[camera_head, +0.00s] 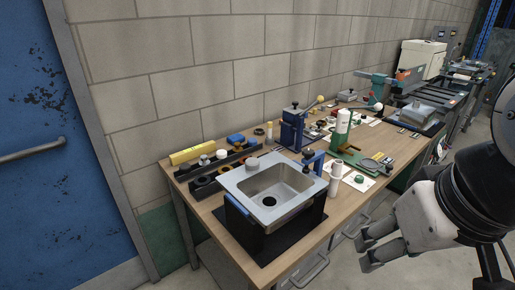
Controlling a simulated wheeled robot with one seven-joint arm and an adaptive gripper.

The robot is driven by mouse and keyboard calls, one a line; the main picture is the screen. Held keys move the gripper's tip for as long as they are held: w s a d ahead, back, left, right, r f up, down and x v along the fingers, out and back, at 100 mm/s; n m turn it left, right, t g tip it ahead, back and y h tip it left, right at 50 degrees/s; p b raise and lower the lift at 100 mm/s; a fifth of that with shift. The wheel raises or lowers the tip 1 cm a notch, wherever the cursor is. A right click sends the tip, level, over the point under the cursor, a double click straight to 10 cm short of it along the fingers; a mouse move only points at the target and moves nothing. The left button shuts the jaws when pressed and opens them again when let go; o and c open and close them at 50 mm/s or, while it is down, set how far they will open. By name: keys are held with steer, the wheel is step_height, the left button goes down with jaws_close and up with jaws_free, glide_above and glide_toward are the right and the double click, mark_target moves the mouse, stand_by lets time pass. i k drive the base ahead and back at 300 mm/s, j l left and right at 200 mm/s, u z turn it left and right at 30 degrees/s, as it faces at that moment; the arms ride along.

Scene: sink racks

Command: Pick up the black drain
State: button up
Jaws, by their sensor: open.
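A steel sink (240,181) sits on a dark stand at the near end of the wooden workbench. A round black drain (269,201) shows as a dark disc in the floor of its basin; I cannot tell whether it is a loose part or an opening. My gripper (366,254) is at the right, in front of the bench, with its fingers apart and nothing between them. It is well to the right of the sink and clear of it.
A black tray (181,176) with dark rings and white parts lies left of the sink. A blue fixture (292,128), a white bottle (342,124) and a white cylinder (335,182) stand behind and right of it. A blue door (30,150) is at left.

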mark_target(202, 180)
steer(key=i+j+z, duration=0.15)
steer(key=j, duration=0.6)
steer(key=i+j+z, duration=0.15)
steer(key=j, duration=0.6)
steer(key=i+j+z, duration=0.15)
steer(key=j, duration=0.65)
steer(key=i+j+z, duration=0.15)
steer(key=j, duration=0.6)
